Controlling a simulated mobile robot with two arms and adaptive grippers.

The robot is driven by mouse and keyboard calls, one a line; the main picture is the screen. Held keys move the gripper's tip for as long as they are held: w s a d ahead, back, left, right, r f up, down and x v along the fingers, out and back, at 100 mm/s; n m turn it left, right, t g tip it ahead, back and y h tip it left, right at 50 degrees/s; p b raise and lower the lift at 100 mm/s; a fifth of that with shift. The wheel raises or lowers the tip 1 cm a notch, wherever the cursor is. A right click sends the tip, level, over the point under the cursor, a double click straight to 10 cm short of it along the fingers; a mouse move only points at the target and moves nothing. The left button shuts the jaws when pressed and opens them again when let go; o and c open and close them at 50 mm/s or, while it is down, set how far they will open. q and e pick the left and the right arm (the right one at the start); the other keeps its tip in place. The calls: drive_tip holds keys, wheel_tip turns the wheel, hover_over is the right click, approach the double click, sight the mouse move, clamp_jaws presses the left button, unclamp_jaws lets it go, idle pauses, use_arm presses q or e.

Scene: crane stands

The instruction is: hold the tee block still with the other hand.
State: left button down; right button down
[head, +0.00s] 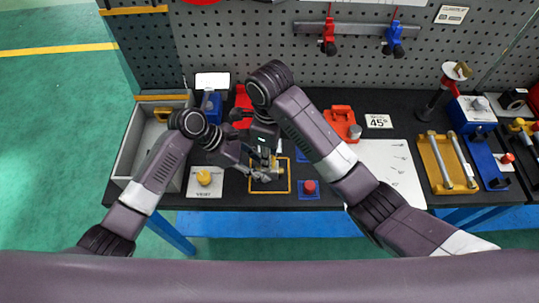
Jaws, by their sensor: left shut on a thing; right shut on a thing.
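The tee block (266,163) is a small metallic and brass-coloured piece at the yellow square outline (290,184) on the dark bench. It is mostly hidden by my two grippers. My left gripper (263,173) reaches in from the left, low and nearly level, and is shut on the block. My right gripper (264,153) points down from above, close to the left one, and is shut on a small part at the top of the block. Whether that part is separate from the block cannot be told.
A grey bin (123,152) stands at the left. A yellow knob (204,177) on a white plate and a red knob (309,187) on a blue plate flank the outline. An orange fixture (341,120) and a yellow tray (431,158) are further right. A pegboard (260,45) rises behind.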

drive_tip(key=shift+m, duration=0.9)
drive_tip(key=c, duration=1.6)
unclamp_jaws()
drive_tip(key=shift+c, duration=0.7)
